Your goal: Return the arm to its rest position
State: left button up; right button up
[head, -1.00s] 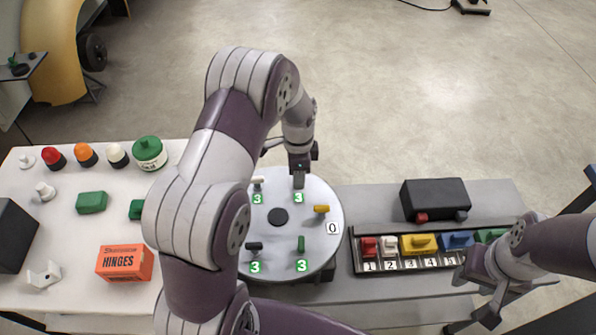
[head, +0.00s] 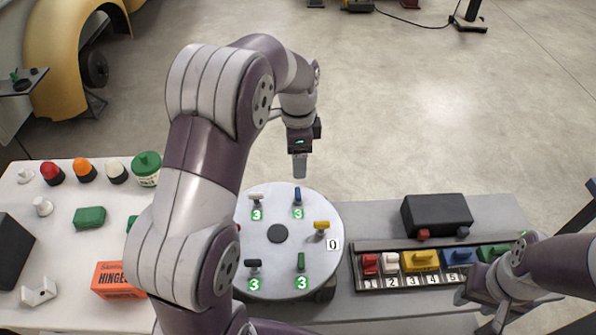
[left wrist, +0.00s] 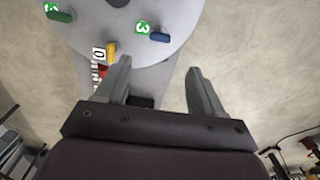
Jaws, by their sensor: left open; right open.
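My left gripper (head: 299,172) hangs above and just beyond the far edge of the round grey turntable (head: 277,268). In the left wrist view its two fingers (left wrist: 159,66) are apart with nothing between them. A blue peg (head: 297,196) stands on the turntable near that edge, clear of the fingers; it also shows in the left wrist view (left wrist: 160,37). White (head: 257,196), yellow (head: 321,225), black (head: 254,264) and green (head: 301,261) pegs stand around the disc. The yellow peg's label reads 0, the others 3. My right gripper (head: 482,308) is open, low at the right.
A numbered rack (head: 358,270) holds coloured pieces right of the turntable, beside a black box (head: 437,214). An orange hinges box (head: 118,281), green block (head: 90,217) and several coloured domes sit on the left table.

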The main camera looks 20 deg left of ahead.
pick_arm(q)
jog(key=shift+r, duration=0.5)
jog(key=s+d+f+n, duration=0.1)
jog(key=s+d+n, duration=0.1)
jog(key=s+n, duration=0.4)
jog(key=s+d+f+n+t, duration=0.1)
jog(key=s+d+f+n, duration=0.1)
jog(key=s+n, duration=0.4)
jog(key=s, duration=0.4)
jog(key=shift+s+d, duration=0.2)
jog(key=shift+s, duration=0.15)
jog(key=shift+s, duration=0.1)
